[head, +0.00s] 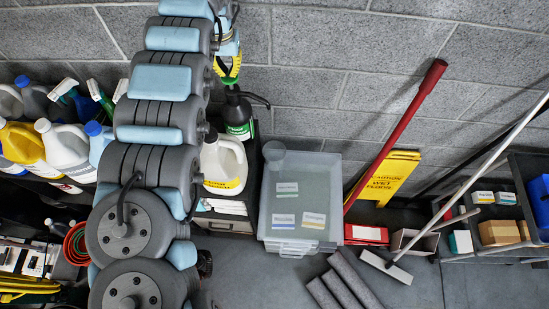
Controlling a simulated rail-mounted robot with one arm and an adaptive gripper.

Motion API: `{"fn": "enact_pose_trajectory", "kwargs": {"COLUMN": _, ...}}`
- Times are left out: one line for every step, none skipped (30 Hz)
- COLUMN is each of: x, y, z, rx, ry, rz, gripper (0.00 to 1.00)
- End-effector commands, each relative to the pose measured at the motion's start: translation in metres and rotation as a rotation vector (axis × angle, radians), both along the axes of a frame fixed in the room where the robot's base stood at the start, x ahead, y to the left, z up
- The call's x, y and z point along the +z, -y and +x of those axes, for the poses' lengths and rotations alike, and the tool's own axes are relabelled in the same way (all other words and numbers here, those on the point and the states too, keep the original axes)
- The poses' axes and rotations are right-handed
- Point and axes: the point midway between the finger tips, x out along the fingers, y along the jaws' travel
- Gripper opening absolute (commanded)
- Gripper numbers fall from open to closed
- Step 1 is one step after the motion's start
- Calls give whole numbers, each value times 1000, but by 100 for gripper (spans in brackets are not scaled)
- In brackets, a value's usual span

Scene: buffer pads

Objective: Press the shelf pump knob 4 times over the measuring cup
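A black pump bottle (238,118) with a green and white label stands upright on the shelf unit by the wall. Its black spout points right, towards the measuring cup. A clear, round measuring cup (274,153) appears at the back left of the pale translucent drawer box, to the lower right of the bottle. My gripper (229,81) points down just above the bottle's top. Its yellow-edged fingers converge at the tips and look shut, with nothing seen between them. The knob is hard to make out under the tips, and I cannot tell whether they touch it.
A white jug (223,165) with a yellow label stands close in front of the bottle. The drawer box (300,190) is on the right. Several jugs and spray bottles stand at left. A red pole (398,132) and a yellow caution sign (390,177) lean at the wall.

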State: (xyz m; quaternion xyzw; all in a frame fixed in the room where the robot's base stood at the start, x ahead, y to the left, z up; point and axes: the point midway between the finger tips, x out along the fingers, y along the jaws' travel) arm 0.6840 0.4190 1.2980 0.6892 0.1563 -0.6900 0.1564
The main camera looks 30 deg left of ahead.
Motion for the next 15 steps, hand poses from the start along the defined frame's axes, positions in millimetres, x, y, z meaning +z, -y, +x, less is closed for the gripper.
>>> {"fn": "enact_pose_trajectory", "kwargs": {"x": -3, "y": 0, "z": 0, "rx": 0, "ry": -1, "rz": 0, "gripper": 0}}
{"fn": "enact_pose_trajectory", "kwargs": {"x": -4, "y": 0, "z": 0, "rx": 0, "ry": -1, "rz": 0, "gripper": 0}}
{"fn": "enact_pose_trajectory", "kwargs": {"x": -5, "y": 0, "z": 0, "rx": 0, "ry": -1, "rz": 0, "gripper": 0}}
{"fn": "enact_pose_trajectory", "kwargs": {"x": -6, "y": 0, "z": 0, "rx": 0, "ry": -1, "rz": 0, "gripper": 0}}
{"fn": "enact_pose_trajectory", "kwargs": {"x": -7, "y": 0, "z": 0, "rx": 0, "ry": -1, "rz": 0, "gripper": 0}}
{"fn": "enact_pose_trajectory", "kwargs": {"x": -9, "y": 0, "z": 0, "rx": 0, "ry": -1, "rz": 0, "gripper": 0}}
{"fn": "enact_pose_trajectory", "kwargs": {"x": -10, "y": 0, "z": 0, "rx": 0, "ry": -2, "rz": -1, "gripper": 0}}
{"fn": "enact_pose_trajectory", "kwargs": {"x": -11, "y": 0, "z": 0, "rx": 0, "ry": -2, "rz": -1, "gripper": 0}}
{"fn": "enact_pose_trajectory", "kwargs": {"x": -12, "y": 0, "z": 0, "rx": 0, "ry": -2, "rz": -1, "gripper": 0}}
{"fn": "enact_pose_trajectory", "kwargs": {"x": -13, "y": 0, "z": 0, "rx": 0, "ry": -1, "rz": 0, "gripper": 0}}
{"fn": "enact_pose_trajectory", "kwargs": {"x": -15, "y": 0, "z": 0, "rx": 0, "ry": -1, "rz": 0, "gripper": 0}}
{"fn": "enact_pose_trajectory", "kwargs": {"x": -16, "y": 0, "z": 0, "rx": 0, "ry": -1, "rz": 0, "gripper": 0}}
{"fn": "enact_pose_trajectory", "kwargs": {"x": -17, "y": 0, "z": 0, "rx": 0, "ry": -1, "rz": 0, "gripper": 0}}
{"fn": "enact_pose_trajectory", "kwargs": {"x": -18, "y": 0, "z": 0, "rx": 0, "ry": -1, "rz": 0, "gripper": 0}}
{"fn": "enact_pose_trajectory", "kwargs": {"x": -20, "y": 0, "z": 0, "rx": 1, "ry": -1, "rz": 0, "gripper": 0}}
